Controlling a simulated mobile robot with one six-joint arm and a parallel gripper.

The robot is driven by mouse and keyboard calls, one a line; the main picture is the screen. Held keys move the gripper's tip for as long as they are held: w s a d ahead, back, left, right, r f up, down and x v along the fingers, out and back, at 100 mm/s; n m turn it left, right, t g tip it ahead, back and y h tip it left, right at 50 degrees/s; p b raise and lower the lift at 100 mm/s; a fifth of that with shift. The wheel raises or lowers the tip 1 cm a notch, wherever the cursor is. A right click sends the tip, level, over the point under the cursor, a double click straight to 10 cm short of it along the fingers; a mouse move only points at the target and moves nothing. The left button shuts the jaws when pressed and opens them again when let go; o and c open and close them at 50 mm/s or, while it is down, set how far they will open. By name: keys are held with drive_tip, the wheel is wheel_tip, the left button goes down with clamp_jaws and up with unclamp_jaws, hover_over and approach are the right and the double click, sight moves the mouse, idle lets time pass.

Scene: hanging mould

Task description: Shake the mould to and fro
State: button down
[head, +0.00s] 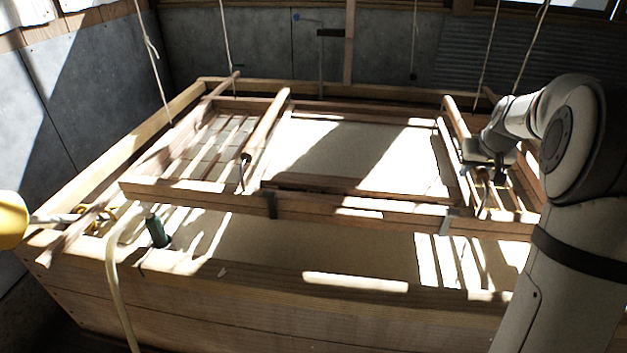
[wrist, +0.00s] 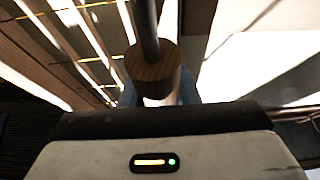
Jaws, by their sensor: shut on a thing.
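The mould is a wooden frame (head: 345,203) around a pale rectangular screen (head: 350,155). It hangs on ropes (head: 152,60) above a large wooden vat (head: 270,270). Sun stripes and hard shadows cross it. My gripper (head: 486,168) is at the right side of the frame, low over its slats. In the wrist view my gripper (wrist: 158,98) is shut on a round wooden grip (wrist: 152,68) with a grey rod running from it. The fingers are mostly hidden behind the grip and the gripper body.
A green bottle-like object (head: 157,230) and a pale hose (head: 113,280) are at the vat's front left. A yellow rounded object (head: 12,220) stands at the left edge. Grey walls (head: 260,48) stand close behind and left.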

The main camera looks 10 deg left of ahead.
drive_tip(key=shift+s, duration=0.25)
drive_tip(key=shift+w, duration=0.1)
